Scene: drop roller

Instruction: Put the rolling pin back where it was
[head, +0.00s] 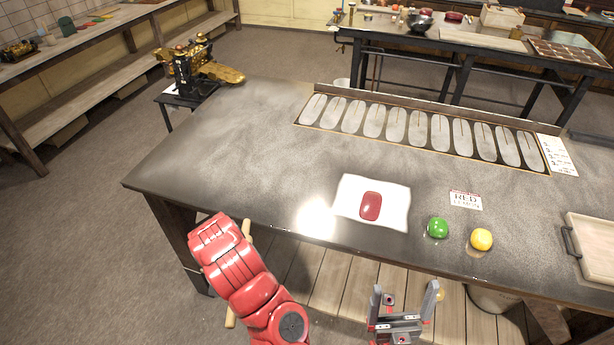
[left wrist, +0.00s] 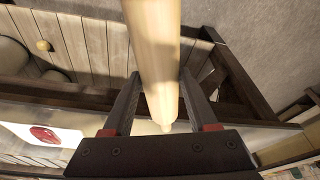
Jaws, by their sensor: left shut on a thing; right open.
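A pale wooden rolling pin (left wrist: 155,50) runs between the two fingers of my left gripper (left wrist: 160,100) in the left wrist view. The gripper is shut on it. In the head view the red left arm hides most of the pin, and its ends (head: 246,230) show beside the arm, off the table's front edge. The left gripper itself is hidden there. My right gripper (head: 402,305) is open and empty, in front of the table's front edge.
The dark table (head: 250,150) holds a white sheet (head: 350,190) with a red piece (head: 371,206), a green ball (head: 437,227), a yellow ball (head: 481,239), a label card (head: 466,200) and a tray (head: 590,225). A rack of oval moulds (head: 420,128) lies behind. The table's left part is clear.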

